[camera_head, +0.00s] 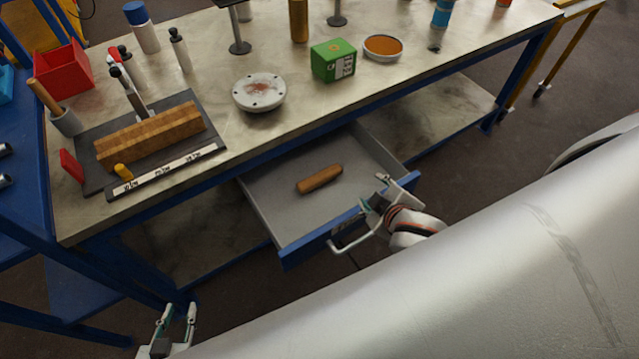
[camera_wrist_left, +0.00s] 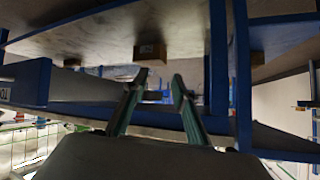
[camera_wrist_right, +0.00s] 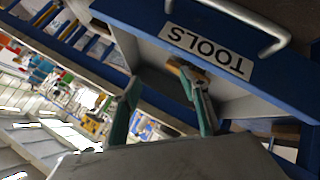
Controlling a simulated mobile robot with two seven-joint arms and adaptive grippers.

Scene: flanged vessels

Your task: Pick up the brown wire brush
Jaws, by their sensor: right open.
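The brown brush (camera_head: 319,179) lies alone on the floor of the open drawer (camera_head: 285,215), tilted slightly up to the right; no bristles can be made out. My right gripper (camera_head: 373,201) is open at the drawer's front wall, near its right end and the handle, apart from the brush. In the right wrist view the open fingers (camera_wrist_right: 162,78) are beside the TOOLS-labelled drawer front (camera_wrist_right: 225,60); a small brown patch behind one finger may be the brush. My left gripper (camera_head: 179,310) is open and empty, low at the bottom left; its fingers also show in the left wrist view (camera_wrist_left: 160,76).
The bench top (camera_head: 215,65) above the drawer holds a wooden block (camera_head: 150,137) on a dark mat, a round flange (camera_head: 259,91), a green box (camera_head: 333,60) and an orange-filled dish (camera_head: 383,46). The drawer handle (camera_head: 352,245) sticks out in front. The drawer floor around the brush is clear.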

